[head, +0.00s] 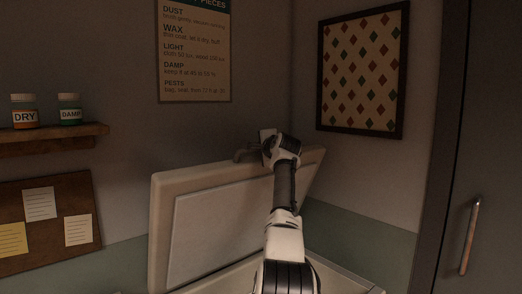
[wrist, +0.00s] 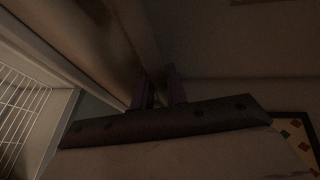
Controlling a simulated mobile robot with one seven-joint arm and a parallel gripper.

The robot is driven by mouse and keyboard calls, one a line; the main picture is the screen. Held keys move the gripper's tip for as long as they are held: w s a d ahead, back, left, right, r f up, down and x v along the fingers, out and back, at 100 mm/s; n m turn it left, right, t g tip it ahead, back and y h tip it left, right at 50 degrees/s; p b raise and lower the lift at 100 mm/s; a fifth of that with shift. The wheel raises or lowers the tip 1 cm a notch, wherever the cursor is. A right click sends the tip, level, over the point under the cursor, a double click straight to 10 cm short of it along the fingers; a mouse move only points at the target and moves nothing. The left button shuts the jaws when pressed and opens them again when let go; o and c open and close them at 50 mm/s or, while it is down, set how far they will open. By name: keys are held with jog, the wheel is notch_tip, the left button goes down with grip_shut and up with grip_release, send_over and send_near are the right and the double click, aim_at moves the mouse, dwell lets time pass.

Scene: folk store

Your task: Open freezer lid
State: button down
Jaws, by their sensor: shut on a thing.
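The pale freezer lid (head: 212,225) stands raised and tilted up in the head view, its inner panel facing me. A grey handle (head: 243,154) shows at its top edge. My arm reaches over to that edge, and my gripper (wrist: 160,88) is shut on the handle there. In the wrist view, the two dark fingers are close together against the lid's edge (wrist: 138,35). Their exact contact is dark and partly hidden. Part of the freezer body's pale rim (head: 340,274) shows below my arm.
A white wire rack (wrist: 20,105) shows at the left of the wrist view. Walls stand close behind the lid, with a poster (head: 193,55) and a framed diamond pattern (head: 362,70). A shelf with two jars (head: 24,110) is at left. A dark door (head: 490,150) stands at right.

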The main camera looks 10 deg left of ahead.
jog(key=c, duration=1.4)
grip_release()
jog(key=shift+s+f, duration=0.1)
jog(key=shift+f, duration=0.05)
jog(key=b+v, duration=1)
jog(key=v, duration=0.3)
jog(key=shift+s+d+r, duration=0.25)
jog(key=shift+d+r, duration=0.05)
jog(key=shift+r, duration=0.05)
jog(key=shift+c, duration=0.4)
